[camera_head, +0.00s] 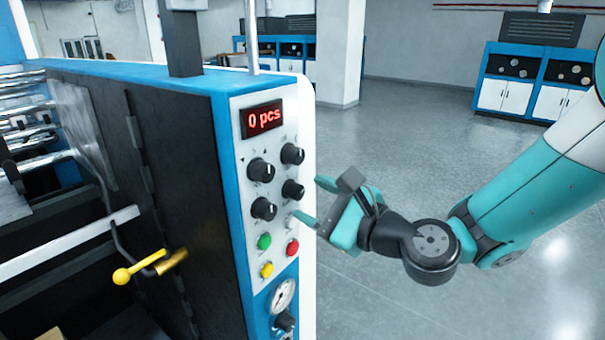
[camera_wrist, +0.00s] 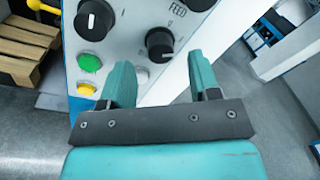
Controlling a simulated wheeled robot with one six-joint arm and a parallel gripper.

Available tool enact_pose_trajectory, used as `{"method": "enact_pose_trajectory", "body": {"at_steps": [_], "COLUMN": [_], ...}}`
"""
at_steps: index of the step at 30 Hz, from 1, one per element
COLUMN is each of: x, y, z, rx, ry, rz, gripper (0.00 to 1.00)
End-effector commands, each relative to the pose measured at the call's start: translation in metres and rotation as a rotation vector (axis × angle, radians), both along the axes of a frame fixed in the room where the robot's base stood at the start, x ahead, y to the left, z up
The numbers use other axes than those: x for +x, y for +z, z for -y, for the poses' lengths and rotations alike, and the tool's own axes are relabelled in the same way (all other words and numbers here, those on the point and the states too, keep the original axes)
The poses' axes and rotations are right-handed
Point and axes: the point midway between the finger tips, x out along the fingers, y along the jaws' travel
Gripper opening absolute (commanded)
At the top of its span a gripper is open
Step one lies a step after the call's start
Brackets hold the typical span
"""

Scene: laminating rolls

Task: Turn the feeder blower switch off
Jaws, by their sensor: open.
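The control panel (camera_head: 275,225) faces right, on the end of the blue and black machine. It carries several black rotary knobs with white pointer marks; no readable label shows which is the feeder blower switch.
Green (camera_head: 264,241), red (camera_head: 292,247) and yellow (camera_head: 267,270) buttons sit below the knobs, above a round gauge (camera_head: 283,296). A yellow-ended lever (camera_head: 122,276) sticks out left. The floor (camera_head: 420,130) to the right is clear.

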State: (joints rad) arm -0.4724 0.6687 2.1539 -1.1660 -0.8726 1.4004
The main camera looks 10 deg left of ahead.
Motion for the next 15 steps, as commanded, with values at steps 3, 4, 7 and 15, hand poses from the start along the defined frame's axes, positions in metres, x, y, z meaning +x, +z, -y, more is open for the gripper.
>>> {"method": "enact_pose_trajectory", "body": {"at_steps": [3,4,7,15], "x": [0.007,0.009,0.012,0.014], "y": [0.004,0.003,0.002,-0.001], "z": [-0.016,-0.018,-0.025,-0.027], "rx": [0.0,-0.001,0.0,0.0], "ry": [0.001,0.002,0.001,0.0], "rz": [0.001,-0.001,0.0,0.0], "gripper": [0.56,0.56,0.56,0.56]}}
